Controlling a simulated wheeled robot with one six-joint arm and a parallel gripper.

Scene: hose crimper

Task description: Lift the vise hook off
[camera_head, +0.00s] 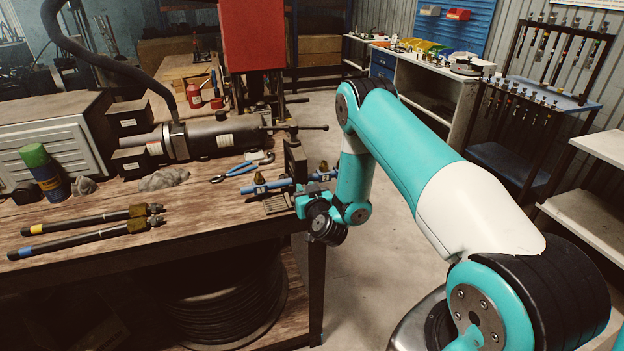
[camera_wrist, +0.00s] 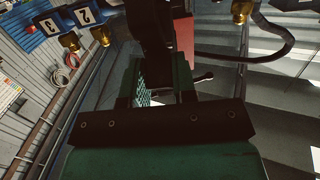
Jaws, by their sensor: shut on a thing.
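My gripper (camera_wrist: 155,65) shows in the wrist view, its two green fingers rising from a dark bolted plate. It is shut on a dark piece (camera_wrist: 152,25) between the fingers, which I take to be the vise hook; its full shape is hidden. In the head view my gripper (camera_head: 302,200) is small and partly covered by my wrist at the bench's right edge. The dark vise (camera_head: 294,160) stands there. Whether the hook is clear of the vise cannot be told.
The wooden bench (camera_head: 200,205) carries two black hoses (camera_head: 85,240), blue-handled pliers (camera_head: 240,169), a green-capped can (camera_head: 45,173) and a large dark cylinder (camera_head: 215,138).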

